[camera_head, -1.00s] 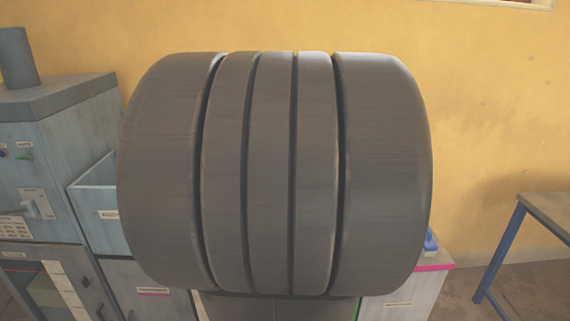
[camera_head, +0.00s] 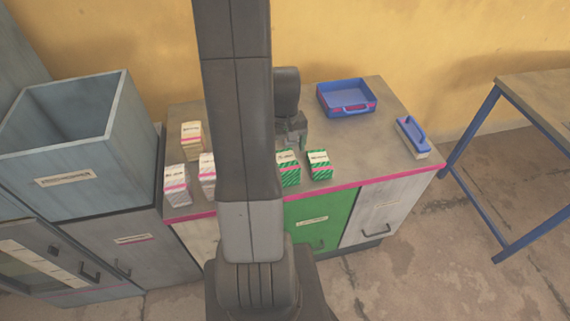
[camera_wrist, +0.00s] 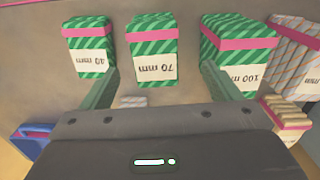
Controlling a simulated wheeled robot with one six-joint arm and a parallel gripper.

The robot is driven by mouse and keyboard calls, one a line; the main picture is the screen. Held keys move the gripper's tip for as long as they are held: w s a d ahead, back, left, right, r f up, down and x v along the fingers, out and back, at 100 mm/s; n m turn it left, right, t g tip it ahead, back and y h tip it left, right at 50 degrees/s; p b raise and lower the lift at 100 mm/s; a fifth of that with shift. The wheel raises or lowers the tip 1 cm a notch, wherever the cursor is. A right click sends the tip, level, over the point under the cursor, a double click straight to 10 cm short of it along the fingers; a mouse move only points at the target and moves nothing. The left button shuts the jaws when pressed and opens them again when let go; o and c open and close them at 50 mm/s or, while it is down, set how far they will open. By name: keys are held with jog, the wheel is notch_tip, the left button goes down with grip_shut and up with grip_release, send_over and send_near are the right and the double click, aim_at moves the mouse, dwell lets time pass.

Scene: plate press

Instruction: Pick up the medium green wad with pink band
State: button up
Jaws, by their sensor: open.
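The medium green wad, striped and marked 70 mm, with a pink band (camera_wrist: 152,45), stands upright at the top middle of the wrist view. A smaller green wad marked 40 mm (camera_wrist: 88,45) is left of it, and a larger one marked 100 mm (camera_wrist: 240,50) is right of it. My gripper (camera_wrist: 160,80) is open and empty, its fingers on either side of the medium wad's place in the picture; I cannot tell how high above the bench they are. In the head view, two green wads show (camera_head: 289,168) (camera_head: 319,165) right of my arm, which hides part of the row.
Left of my arm are pink-banded white wads (camera_head: 177,186) and a cream wad (camera_head: 191,138). A blue tray (camera_head: 347,98) and a blue-handled item (camera_head: 412,137) lie on the bench's right side. A large open grey bin (camera_head: 70,140) stands left. The bench's right part is mostly clear.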

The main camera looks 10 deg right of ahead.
aim_at(286, 159)
notch_tip(286, 159, down, 4)
jog(key=shift+f, duration=0.1)
jog(key=shift+w+d+f+p, duration=0.2)
jog(key=shift+f+p, duration=0.15)
jog(key=shift+f, duration=0.6)
jog(key=shift+w+d+f+p, duration=0.15)
jog(key=shift+f+p, duration=0.2)
jog(key=shift+f, duration=1.3)
jog(key=shift+c, duration=0.4)
jog(key=c, duration=1)
